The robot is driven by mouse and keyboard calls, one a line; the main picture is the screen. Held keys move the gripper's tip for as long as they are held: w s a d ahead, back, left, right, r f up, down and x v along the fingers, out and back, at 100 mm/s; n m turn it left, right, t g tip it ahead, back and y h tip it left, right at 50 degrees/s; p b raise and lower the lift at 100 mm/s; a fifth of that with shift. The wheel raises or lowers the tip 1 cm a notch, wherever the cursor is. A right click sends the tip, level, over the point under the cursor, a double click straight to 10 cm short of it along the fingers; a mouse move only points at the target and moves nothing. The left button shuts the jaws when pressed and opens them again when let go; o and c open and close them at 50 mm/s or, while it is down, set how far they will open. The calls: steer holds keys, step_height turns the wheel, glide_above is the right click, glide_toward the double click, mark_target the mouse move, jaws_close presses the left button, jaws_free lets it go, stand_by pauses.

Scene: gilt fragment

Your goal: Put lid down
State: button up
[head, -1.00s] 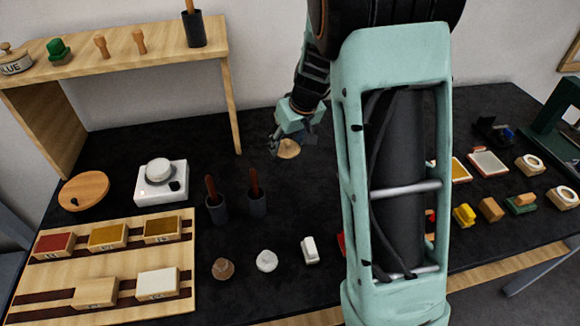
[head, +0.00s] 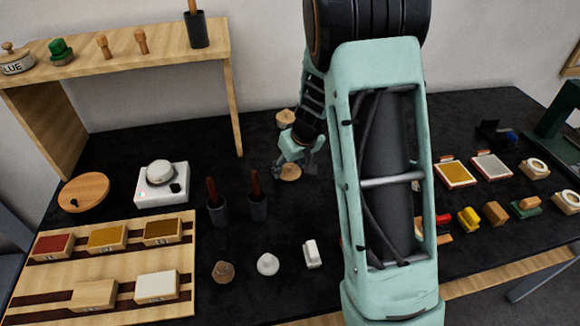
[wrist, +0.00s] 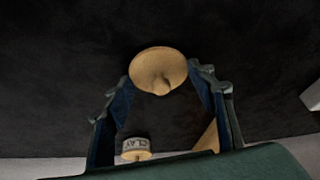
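The lid (head: 291,172) is a round tan wooden disc with a small knob. In the wrist view the lid (wrist: 152,62) sits between my fingertips, its knob facing the camera. My gripper (head: 294,163) has its fingers spread about the lid's width, with the tips against opposite sides of its rim. I cannot tell whether the lid's underside touches the black table. A jar labelled CLAY (wrist: 136,146) with a tan top shows in the wrist view. In the head view a small tan jar (head: 286,119) stands behind my gripper.
Two dark cups with brown-handled tools (head: 258,206) stand left of the lid. A white scale (head: 161,184) and a round wooden board (head: 84,192) lie farther left. A wooden shelf (head: 120,58) stands at back left. Dark table around the lid is clear.

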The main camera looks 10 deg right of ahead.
steer(key=o, duration=0.4)
steer(key=shift+o, duration=0.2)
steer(key=shift+r, duration=0.15)
steer(key=shift+r+p, duration=0.2)
steer(key=shift+p, duration=0.15)
steer(key=v, duration=1.1)
steer(key=shift+s+r+p, duration=0.25)
steer(key=shift+p, duration=0.1)
steer(key=shift+d, duration=0.15)
